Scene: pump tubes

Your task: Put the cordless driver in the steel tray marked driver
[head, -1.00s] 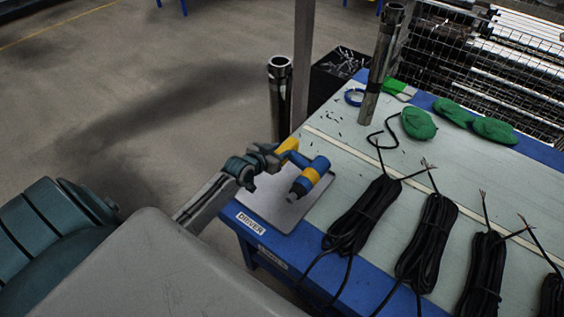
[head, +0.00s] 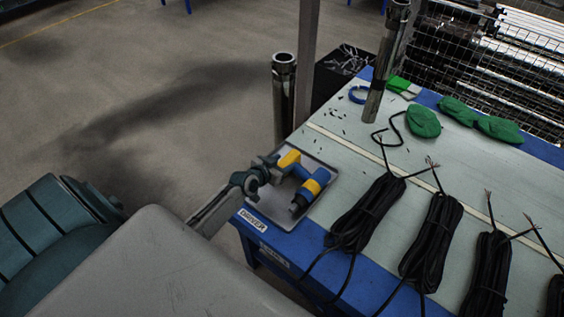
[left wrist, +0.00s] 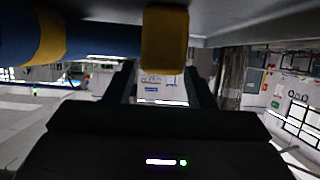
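The cordless driver (head: 312,186), blue and yellow with a dark nose, lies on its side in the steel tray (head: 270,208) at the table's near left corner. A white label reading DRIVER (head: 254,221) is on the table edge in front of the tray. My left gripper (head: 272,167) is at the tray's left side, close to the driver's yellow end. In the left wrist view its two fingers (left wrist: 161,92) are apart, with the yellow end (left wrist: 165,40) and blue body (left wrist: 103,40) of the driver close ahead. My right gripper is not in view.
Several black cable bundles (head: 367,213) lie right of the tray. Another tube (head: 284,100) and a dark bin (head: 340,68) stand beyond the table's left edge.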

